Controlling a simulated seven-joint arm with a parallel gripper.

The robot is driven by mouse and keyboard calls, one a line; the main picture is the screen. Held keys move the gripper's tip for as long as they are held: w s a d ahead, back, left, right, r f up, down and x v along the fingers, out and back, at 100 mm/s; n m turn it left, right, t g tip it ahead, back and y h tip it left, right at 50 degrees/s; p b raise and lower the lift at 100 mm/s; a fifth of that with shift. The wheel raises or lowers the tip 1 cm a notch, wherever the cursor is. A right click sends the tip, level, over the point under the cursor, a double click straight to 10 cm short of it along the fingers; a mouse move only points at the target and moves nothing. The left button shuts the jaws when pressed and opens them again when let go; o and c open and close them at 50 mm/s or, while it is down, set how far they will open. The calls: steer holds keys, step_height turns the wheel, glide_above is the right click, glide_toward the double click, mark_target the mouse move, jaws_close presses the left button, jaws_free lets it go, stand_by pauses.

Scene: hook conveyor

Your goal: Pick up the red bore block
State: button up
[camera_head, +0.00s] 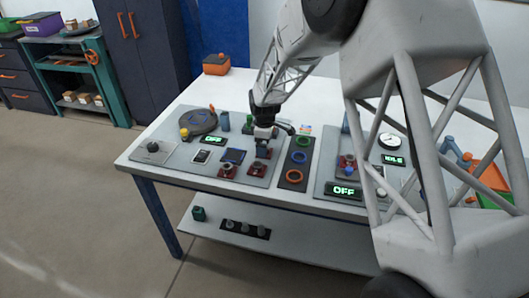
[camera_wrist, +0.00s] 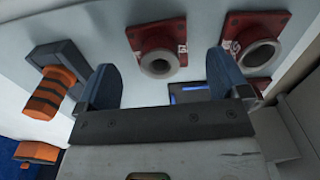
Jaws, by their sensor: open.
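I cannot tell which one the task means. In the wrist view, one red bore block (camera_wrist: 157,47) lies ahead of the gap between my fingers. Another (camera_wrist: 254,40) is to its right, and a third is partly hidden behind the right finger. My gripper (camera_wrist: 166,84) is open and empty, with its blue-grey fingers wide apart. In the head view it (camera_head: 264,138) is above the panel, near the rear red block.
A dark strip with blue, green and orange rings (camera_head: 294,165) lies right of the blocks. A blue-and-orange part (camera_wrist: 52,82) stands left of my fingers in the wrist view. A round turntable (camera_head: 198,121) and a lit OFF display (camera_head: 213,140) are on the left panel.

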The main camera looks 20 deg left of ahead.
steer(key=shift+f, duration=1.25)
steer(key=c, duration=1.2)
